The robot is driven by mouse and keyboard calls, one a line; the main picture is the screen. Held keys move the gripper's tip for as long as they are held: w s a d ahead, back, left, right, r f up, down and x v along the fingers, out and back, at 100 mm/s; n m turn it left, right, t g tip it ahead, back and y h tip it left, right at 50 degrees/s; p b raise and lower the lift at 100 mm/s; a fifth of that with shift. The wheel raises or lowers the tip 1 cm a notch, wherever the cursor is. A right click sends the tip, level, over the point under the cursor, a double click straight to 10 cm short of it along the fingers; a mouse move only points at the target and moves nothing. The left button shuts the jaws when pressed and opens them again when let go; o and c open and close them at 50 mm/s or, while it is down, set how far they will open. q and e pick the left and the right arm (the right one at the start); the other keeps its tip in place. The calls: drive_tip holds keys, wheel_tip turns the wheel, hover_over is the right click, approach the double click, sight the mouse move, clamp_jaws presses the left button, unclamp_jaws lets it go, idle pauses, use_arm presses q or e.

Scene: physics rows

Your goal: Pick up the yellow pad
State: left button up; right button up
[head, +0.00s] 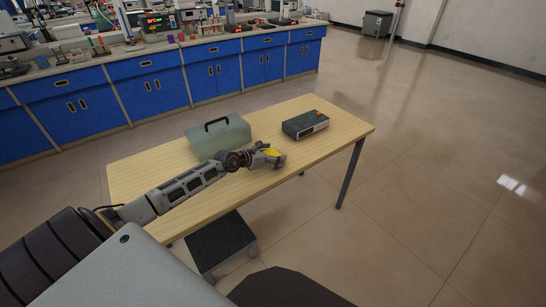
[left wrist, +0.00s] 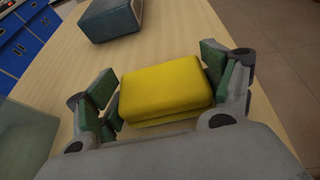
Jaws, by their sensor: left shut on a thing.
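The yellow pad (left wrist: 168,88) is a thick, soft-looking block with a groove along its near side. It sits between the green-padded fingers of my left gripper (left wrist: 170,92) in the left wrist view. In the head view the yellow pad (head: 271,152) shows as a small patch at the end of my left gripper (head: 272,157), over the wooden table (head: 200,207). The left gripper is shut on the pad. I cannot tell whether the pad still touches the table. My right gripper is not in view.
A clear greenish case (head: 222,136) with a black handle stands on the table behind my left arm. A dark box-shaped device (head: 305,125) stands to the gripper's right. A dark stool (head: 219,241) is by the table's near side. The table's right end is clear.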

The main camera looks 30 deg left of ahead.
sight(273, 154)
use_arm(q)
drive_tip(key=shift+r, duration=0.2)
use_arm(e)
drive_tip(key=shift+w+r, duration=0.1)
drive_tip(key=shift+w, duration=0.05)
use_arm(q)
drive_tip(key=shift+r, duration=0.2)
wheel_tip(273, 154, up, 8)
drive_tip(key=shift+f+p, duration=0.1)
drive_tip(key=shift+p, duration=1.15)
drive_tip(key=shift+r, duration=0.75)
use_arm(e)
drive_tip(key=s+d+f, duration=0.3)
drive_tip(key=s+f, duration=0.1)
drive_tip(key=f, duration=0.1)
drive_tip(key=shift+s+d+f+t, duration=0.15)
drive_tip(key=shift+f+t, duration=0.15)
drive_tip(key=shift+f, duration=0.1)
use_arm(q)
drive_tip(key=o, duration=0.4)
drive_tip(key=c, duration=0.4)
drive_tip(key=shift+c, duration=0.5)
